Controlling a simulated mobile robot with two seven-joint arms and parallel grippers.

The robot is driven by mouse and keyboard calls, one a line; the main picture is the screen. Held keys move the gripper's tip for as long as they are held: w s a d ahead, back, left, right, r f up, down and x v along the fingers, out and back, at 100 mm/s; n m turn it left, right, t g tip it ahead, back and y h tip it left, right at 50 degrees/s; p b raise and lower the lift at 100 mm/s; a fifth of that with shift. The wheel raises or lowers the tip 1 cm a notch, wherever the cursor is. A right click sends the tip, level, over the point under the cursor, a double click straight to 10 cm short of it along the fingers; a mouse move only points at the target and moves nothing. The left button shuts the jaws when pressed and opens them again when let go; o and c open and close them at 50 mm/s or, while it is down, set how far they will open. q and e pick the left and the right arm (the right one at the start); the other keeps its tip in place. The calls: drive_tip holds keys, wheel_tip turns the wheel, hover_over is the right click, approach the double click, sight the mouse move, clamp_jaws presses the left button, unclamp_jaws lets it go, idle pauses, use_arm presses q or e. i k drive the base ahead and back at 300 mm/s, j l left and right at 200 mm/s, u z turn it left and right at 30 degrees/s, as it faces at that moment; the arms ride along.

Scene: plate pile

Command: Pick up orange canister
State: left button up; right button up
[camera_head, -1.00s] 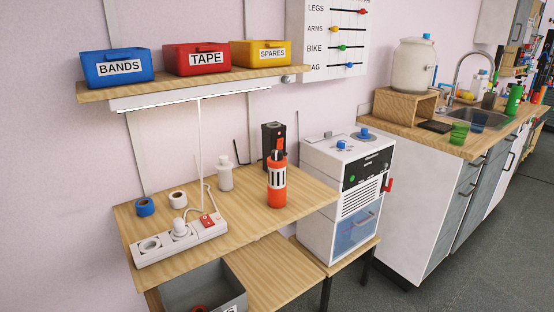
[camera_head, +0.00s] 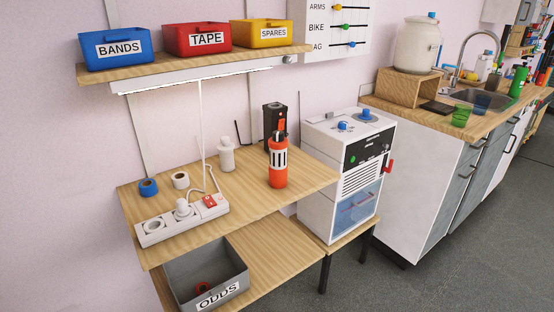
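The orange canister (camera_head: 278,172) stands upright on the wooden table (camera_head: 250,205), right of its middle. It has a white band with dark stripes and a dark top. A black canister-like object (camera_head: 272,122) stands close behind it and is partly hidden by it. Neither of my grippers is in view.
A white bottle (camera_head: 226,157), a white roll (camera_head: 180,180), a blue roll (camera_head: 148,187) and a power strip (camera_head: 183,217) lie left of the canister. A white appliance (camera_head: 345,165) stands to the right. A shelf with bins (camera_head: 198,40) hangs above. A grey bin (camera_head: 207,277) sits below.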

sight(278, 167)
drive_tip(key=i+l, duration=0.25)
drive_tip(key=l, duration=0.15)
drive_tip(key=i+l, duration=0.2)
drive_tip(key=l, duration=0.15)
drive_tip(key=i+l+u, duration=0.1)
drive_tip(key=i+l, duration=0.15)
drive_tip(key=l, duration=0.15)
